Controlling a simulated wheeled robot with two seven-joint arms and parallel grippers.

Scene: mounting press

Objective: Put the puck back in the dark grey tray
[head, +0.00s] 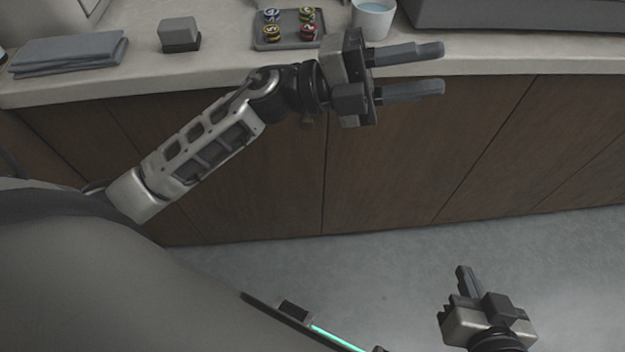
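The dark grey tray (286,46) lies on the counter at the top middle. It holds several small round pucks: a blue one (270,15), a green one (306,14), a yellow one (269,32) and a red one (308,31). I see no puck outside the tray. My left gripper (443,67) is in front of the counter edge, right of and nearer than the tray, fingers pointing right. It is open, with nothing between its fingers. My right gripper (463,270) is low at the bottom right over the floor; one finger shows clearly, and its opening cannot be made out.
A white cup of pale liquid (373,18) stands right of the tray. A small grey block (179,35) and folded grey cloths (68,54) lie to the left. A large grey machine (515,14) fills the back right. The counter strip before it is clear.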

